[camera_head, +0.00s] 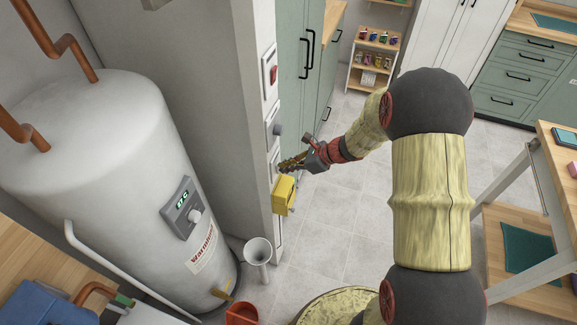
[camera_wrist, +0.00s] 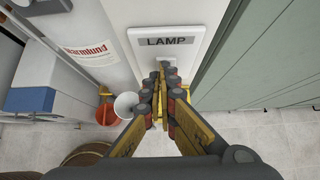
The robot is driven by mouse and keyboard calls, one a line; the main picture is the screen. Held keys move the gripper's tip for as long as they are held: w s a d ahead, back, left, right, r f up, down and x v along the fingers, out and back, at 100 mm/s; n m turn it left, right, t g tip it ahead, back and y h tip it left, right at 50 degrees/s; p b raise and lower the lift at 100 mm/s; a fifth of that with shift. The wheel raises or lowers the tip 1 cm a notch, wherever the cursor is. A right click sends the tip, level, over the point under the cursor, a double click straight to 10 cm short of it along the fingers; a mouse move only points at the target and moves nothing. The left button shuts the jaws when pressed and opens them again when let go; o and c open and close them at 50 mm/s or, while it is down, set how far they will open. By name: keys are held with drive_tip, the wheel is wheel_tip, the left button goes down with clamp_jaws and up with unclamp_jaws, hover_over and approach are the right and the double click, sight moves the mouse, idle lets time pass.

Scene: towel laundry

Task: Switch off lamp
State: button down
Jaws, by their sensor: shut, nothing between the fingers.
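A white wall plate labelled LAMP (camera_wrist: 168,41) is at the top of the wrist view, on the narrow end of a wall. My gripper (camera_wrist: 165,72) is shut and empty, with its fingertips over the lower part of this plate. The fingers hide the switch itself, so its position cannot be told. In the head view my gripper (camera_head: 281,168) reaches left to the wall end, its tips at or very near a plate there. Whether they touch cannot be told.
A red switch (camera_head: 272,74) and a grey knob (camera_head: 278,130) sit higher on the wall end. A yellow box (camera_head: 284,196) is just below my gripper. A water heater (camera_head: 110,150) stands left, green cabinets (camera_head: 300,85) right. A white funnel-like container (camera_head: 258,252) and red bucket (camera_head: 241,314) are below.

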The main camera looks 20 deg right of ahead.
drive_tip(key=shift+s, duration=0.1)
drive_tip(key=shift+r+p, duration=0.6)
drive_tip(key=shift+r, duration=0.1)
drive_tip(key=shift+d, duration=0.1)
drive_tip(key=shift+s+d, duration=0.1)
drive_tip(key=shift+d, duration=0.1)
drive_tip(key=p+v, duration=0.3)
drive_tip(key=v, duration=0.9)
drive_tip(key=shift+s+d, duration=0.3)
drive_tip(key=shift+r, duration=0.1)
